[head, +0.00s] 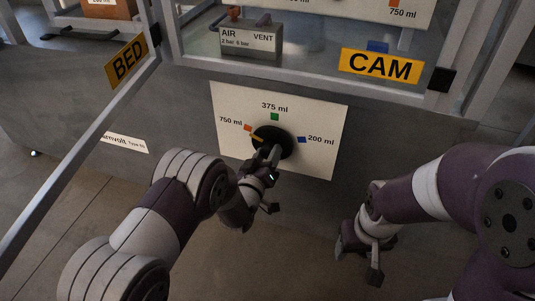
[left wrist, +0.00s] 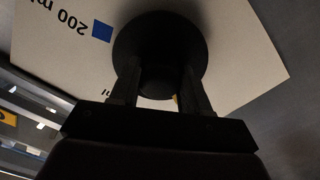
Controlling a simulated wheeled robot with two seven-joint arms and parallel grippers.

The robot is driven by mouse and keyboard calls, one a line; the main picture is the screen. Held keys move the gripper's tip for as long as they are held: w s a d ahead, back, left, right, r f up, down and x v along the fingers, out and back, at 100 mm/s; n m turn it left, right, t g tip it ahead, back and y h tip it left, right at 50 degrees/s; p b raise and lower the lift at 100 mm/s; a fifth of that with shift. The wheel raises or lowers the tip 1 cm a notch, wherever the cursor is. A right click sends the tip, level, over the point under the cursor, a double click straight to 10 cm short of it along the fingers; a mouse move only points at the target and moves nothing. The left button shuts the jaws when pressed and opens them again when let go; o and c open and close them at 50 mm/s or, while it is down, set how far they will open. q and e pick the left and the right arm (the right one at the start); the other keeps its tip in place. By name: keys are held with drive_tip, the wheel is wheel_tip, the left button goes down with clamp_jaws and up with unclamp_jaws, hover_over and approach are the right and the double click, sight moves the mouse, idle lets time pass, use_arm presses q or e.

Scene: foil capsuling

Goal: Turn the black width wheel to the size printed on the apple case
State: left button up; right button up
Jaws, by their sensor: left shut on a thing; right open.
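The black width wheel (head: 285,141) sits on a white dial plate (head: 315,165) marked 750 ml with orange, 375 ml with green and 200 ml with blue. Its yellow pointer line (head: 257,138) points left toward the orange 750 ml mark. My left gripper (head: 267,156) is shut on the wheel's central grip. In the left wrist view its fingers stand on both sides of the black wheel (left wrist: 160,35). My right gripper (head: 357,262) is open and empty, low at right, away from the dial. I cannot identify the apple case for certain.
A brown box (head: 118,12) with a partly cut-off white label stands at top left. Above the dial are a grey AIR/VENT block (head: 250,42) and a yellow CAM sign (head: 382,67). A yellow BED sign (head: 129,62) is on the left frame rail. Floor below is clear.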

use_arm(q)
drive_tip(key=m+p, duration=0.1)
drive_tip(key=m, duration=0.6)
drive_tip(key=m+p, duration=0.1)
drive_tip(key=m, duration=0.2)
drive_tip(key=shift+m, duration=0.4)
drive_tip(key=m+p, duration=0.1)
drive_tip(key=m, duration=0.2)
drive_tip(key=shift+a, duration=0.1)
drive_tip(key=m, duration=0.4)
drive_tip(key=m+p, duration=0.1)
drive_tip(key=m, duration=0.2)
drive_tip(key=shift+m+y, duration=0.3)
drive_tip(key=m+p, duration=0.1)
drive_tip(key=m, duration=0.5)
drive_tip(key=shift+m, duration=0.3)
drive_tip(key=o, duration=1)
drive_tip(key=shift+r, duration=0.1)
